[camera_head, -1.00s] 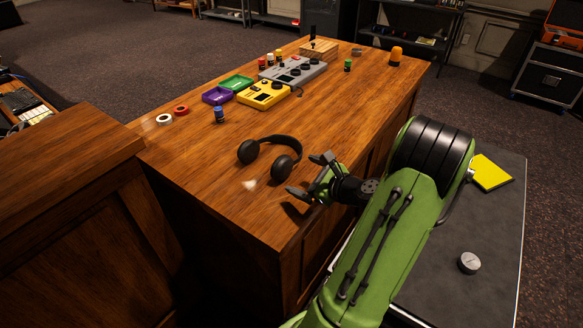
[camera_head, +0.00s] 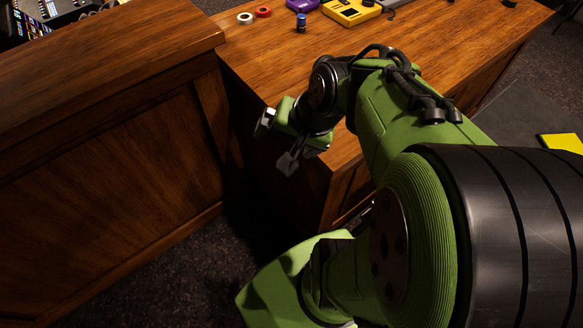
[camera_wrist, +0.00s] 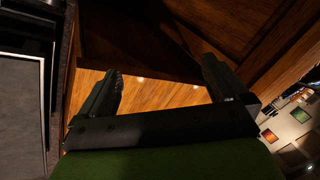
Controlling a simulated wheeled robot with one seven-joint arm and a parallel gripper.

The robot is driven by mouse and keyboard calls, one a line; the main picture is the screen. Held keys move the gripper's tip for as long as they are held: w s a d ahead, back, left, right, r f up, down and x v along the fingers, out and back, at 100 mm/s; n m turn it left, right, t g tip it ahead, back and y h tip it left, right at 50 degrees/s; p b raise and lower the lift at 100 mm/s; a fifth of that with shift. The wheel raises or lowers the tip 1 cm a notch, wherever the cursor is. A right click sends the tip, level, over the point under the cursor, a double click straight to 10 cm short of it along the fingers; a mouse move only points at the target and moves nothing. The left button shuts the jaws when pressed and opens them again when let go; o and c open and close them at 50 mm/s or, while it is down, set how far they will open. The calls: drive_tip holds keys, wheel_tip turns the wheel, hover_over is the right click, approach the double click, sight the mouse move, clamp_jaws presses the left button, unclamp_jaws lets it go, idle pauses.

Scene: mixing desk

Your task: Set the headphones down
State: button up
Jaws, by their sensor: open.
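The headphones are mostly hidden behind my arm in the head view. A dark curved band (camera_head: 374,47) shows above the arm on the wooden desk (camera_head: 420,30), and it looks like their headband, though I cannot be sure. My gripper (camera_head: 277,142) is at the near left corner of the desk, apart from that band. Its fingers are spread. The wrist view shows my gripper (camera_wrist: 164,78) open and empty, with wood surfaces beyond the fingers. No headphones show in the wrist view.
A wooden cabinet (camera_head: 110,110) stands close on the left. White tape (camera_head: 245,18), red tape (camera_head: 263,12), a blue bottle (camera_head: 301,23) and a yellow device (camera_head: 352,12) lie farther back on the desk. A yellow item (camera_head: 562,143) lies on a dark surface at right.

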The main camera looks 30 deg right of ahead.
drive_tip(key=s+a+r+n+h, duration=0.1)
drive_tip(key=s+a+r+n, duration=0.3)
drive_tip(key=s+n, duration=0.5)
drive_tip(key=shift+a+r, duration=0.2)
drive_tip(key=shift+a, duration=0.2)
drive_tip(key=shift+s, duration=0.1)
wheel_tip(320, 180, up, 12)
drive_tip(key=p, duration=1.2)
drive_tip(key=shift+r, duration=0.2)
